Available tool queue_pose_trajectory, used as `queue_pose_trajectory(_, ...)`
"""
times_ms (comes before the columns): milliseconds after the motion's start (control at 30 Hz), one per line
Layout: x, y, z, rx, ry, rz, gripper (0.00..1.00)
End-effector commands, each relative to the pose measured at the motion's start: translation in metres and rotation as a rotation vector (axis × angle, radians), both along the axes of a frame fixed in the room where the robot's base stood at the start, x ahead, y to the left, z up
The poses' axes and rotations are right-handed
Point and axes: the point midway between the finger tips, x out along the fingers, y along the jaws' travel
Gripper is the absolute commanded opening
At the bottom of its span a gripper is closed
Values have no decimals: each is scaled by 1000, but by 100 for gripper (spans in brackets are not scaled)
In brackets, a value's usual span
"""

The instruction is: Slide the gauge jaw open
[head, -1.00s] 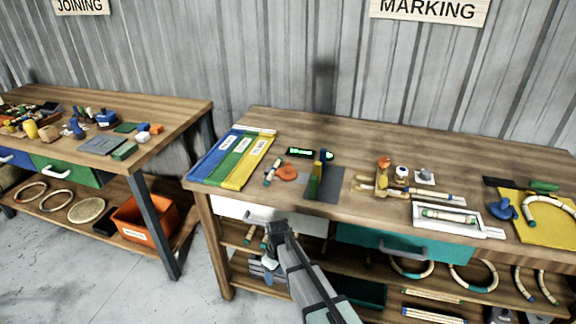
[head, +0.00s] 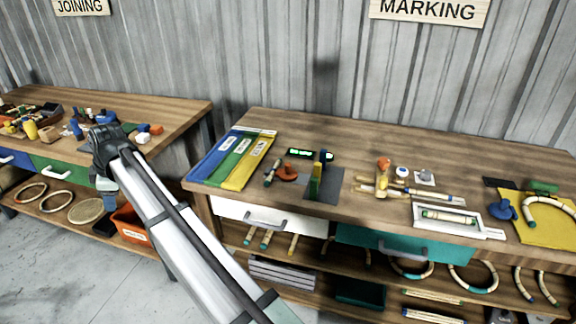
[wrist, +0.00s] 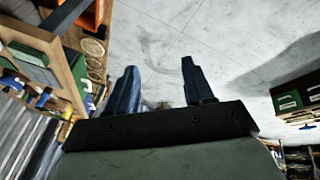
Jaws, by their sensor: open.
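The gauge is not recognizable in the wrist view.
Blue, green and yellow strips (head: 232,158) lie left of the gauge, with an orange disc (head: 287,172) between. A wooden clamp-like fixture (head: 381,180) and a white tray (head: 447,217) stand to its right. The joining bench (head: 180,115) is at left. Floor between benches is open.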

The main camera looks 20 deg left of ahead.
Motion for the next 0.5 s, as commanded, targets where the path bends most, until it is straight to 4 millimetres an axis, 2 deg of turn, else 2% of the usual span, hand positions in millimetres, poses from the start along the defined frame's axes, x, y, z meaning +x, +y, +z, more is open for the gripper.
queue_pose_trajectory(33, -19, 19, 28, 23, -17, 49, 52)
queue_pose_trajectory(200, -60, 46, 85, 69, -54, 157, 52)
queue_pose_trajectory(500, -101, 67, 149, 112, -95, 266, 52)
